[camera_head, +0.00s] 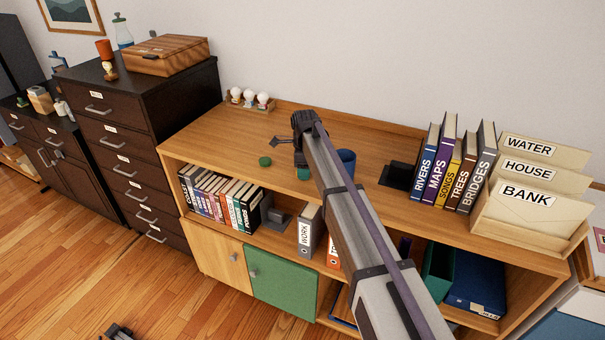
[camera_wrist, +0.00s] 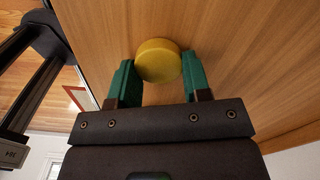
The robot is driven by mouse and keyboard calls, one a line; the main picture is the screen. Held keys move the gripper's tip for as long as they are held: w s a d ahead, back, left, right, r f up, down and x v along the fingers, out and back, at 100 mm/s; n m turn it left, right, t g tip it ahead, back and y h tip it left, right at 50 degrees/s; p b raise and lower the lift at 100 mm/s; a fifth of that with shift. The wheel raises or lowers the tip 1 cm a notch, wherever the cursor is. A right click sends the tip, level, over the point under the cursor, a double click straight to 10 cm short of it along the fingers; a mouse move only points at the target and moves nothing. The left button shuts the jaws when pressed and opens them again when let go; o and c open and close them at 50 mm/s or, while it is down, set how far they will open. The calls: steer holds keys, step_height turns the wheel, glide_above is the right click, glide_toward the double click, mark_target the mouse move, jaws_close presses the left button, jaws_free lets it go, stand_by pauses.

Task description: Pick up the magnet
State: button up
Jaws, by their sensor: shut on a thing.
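In the wrist view, a round yellow magnet (camera_wrist: 158,60) sits between the two green-tipped fingers of my gripper (camera_wrist: 159,72), which is shut on it. The wood top shows behind the magnet; whether they touch is unclear. In the head view, my gripper (camera_head: 303,170) is low over the middle of the bookcase top, and the yellow magnet is hidden there. A green round disc (camera_head: 265,161) lies on the wood to the left of my gripper.
On the bookcase top (camera_head: 215,142), a blue cup (camera_head: 346,160) stands just right of my gripper. Further right are upright books (camera_head: 437,180) and labelled folders (camera_head: 525,195). The left front is clear.

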steer(key=shift+c, duration=1.1)
step_height(320, 180, up, 10)
steer(key=p, duration=1)
